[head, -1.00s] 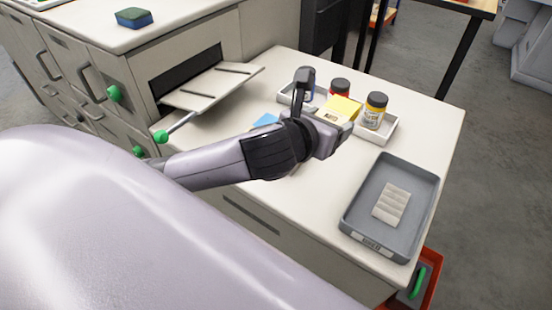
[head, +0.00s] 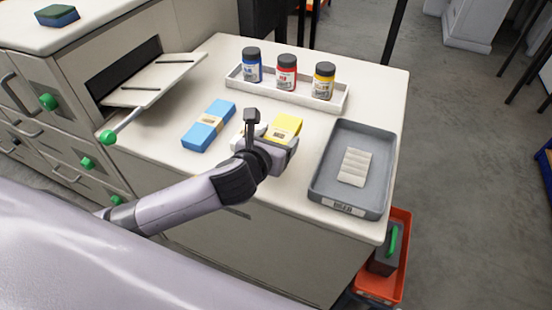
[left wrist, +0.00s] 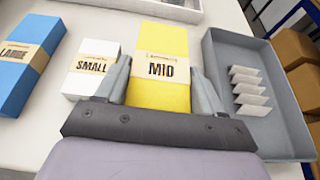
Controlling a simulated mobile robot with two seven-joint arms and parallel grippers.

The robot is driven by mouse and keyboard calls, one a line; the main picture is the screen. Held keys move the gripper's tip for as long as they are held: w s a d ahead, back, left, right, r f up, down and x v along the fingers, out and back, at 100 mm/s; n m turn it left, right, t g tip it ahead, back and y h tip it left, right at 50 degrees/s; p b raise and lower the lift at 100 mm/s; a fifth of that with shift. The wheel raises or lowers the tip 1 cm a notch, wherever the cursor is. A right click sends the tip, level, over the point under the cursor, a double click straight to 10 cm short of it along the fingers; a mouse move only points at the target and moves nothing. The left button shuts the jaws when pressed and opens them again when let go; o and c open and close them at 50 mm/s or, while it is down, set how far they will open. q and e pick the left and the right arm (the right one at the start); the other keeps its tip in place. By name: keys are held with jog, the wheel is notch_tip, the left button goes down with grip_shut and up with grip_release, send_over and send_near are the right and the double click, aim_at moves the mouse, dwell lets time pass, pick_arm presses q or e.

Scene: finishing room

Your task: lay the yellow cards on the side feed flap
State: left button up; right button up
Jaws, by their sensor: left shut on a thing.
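The yellow cards (head: 287,126) are a banded pack marked MID in the left wrist view (left wrist: 165,42). My left gripper (head: 278,138) is shut on the pack's near end, one finger on each side in the left wrist view (left wrist: 159,68). The pack is over the counter, between the white pack and the grey tray; I cannot tell whether it touches the counter. The side feed flap (head: 178,73) is folded out from the cabinet at the left, bare except for two dark strips, with a green-knobbed lever at its near corner. My right gripper is out of view.
A blue pack (head: 210,124) and a partly hidden white pack (left wrist: 93,67) lie left of the yellow one. A white tray (head: 337,105) holds blue, red and yellow jars behind. A grey tray (head: 322,186) with pale strips stands right. Clear counter lies between blue pack and flap.

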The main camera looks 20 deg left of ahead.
pick_arm(q)
jog(key=shift+f+b, duration=0.55)
jog(key=shift+f, duration=2.05)
jog(key=shift+f, duration=0.15)
jog(key=o, duration=1.2)
